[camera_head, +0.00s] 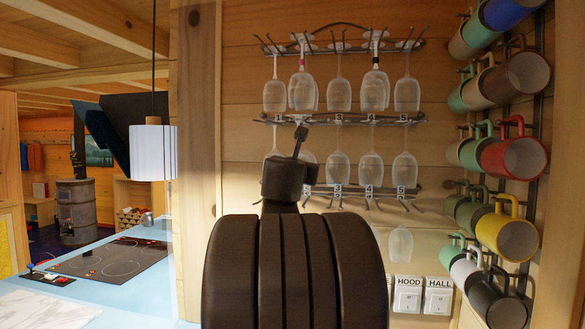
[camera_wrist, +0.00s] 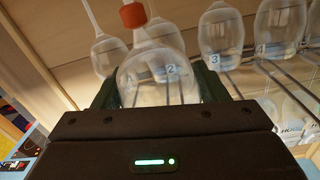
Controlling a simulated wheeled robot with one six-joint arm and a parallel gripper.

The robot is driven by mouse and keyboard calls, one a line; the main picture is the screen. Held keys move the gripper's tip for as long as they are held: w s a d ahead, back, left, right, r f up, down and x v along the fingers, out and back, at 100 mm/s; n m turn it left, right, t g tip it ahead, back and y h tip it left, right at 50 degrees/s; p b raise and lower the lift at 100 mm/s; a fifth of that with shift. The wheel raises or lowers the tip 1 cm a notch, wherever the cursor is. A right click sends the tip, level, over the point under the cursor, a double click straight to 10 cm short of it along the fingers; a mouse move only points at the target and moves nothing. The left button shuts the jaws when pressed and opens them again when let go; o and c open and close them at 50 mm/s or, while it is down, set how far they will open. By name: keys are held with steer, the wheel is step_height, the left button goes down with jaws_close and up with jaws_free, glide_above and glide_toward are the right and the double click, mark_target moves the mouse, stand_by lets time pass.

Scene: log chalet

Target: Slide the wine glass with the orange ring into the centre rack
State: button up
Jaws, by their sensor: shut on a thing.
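The wine glass with the orange ring (camera_wrist: 133,14) is upside down in the wrist view, its clear bowl between the jaws and its stem rising above. My gripper (camera_wrist: 158,88) is shut on this bowl. In the head view my dark arm hides most of the gripper, and I cannot make out the held glass there. The centre rack (camera_head: 345,121) is the middle metal rail on the wood wall. Several clear glasses hang upside down below it. The wrist view does not show clearly whether the held glass touches a rail.
An upper rack (camera_head: 340,46) holds several hanging glasses, some with pink or dark rings. A lower rack (camera_head: 385,190) has a glass (camera_head: 400,243) at its right. Wire bars and neighbouring glasses (camera_wrist: 220,38) are close right of the held glass. Mugs (camera_head: 514,158) hang at the right.

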steer(key=shift+w+d, duration=0.25)
steer(key=shift+w, duration=0.8)
steer(key=shift+w+d, duration=0.2)
steer(key=shift+w, duration=0.85)
steer(key=o, duration=0.9)
steer(key=shift+f, duration=0.1)
steer(key=shift+s+a, duration=0.25)
steer(key=shift+s, duration=0.9)
steer(key=shift+s+a, duration=0.2)
steer(key=shift+s, duration=1)
steer(key=shift+s+a, duration=0.25)
steer(key=shift+s, duration=0.9)
stand_by(0.6)
steer(key=s, duration=0.4)
steer(key=s+a+b, duration=0.1)
steer(key=s, duration=0.4)
steer(key=s+a, duration=0.1)
steer(key=s, duration=0.3)
steer(key=shift+s+a+b, duration=0.25)
steer(key=shift+s+b, duration=0.1)
steer(key=shift+s, duration=0.05)
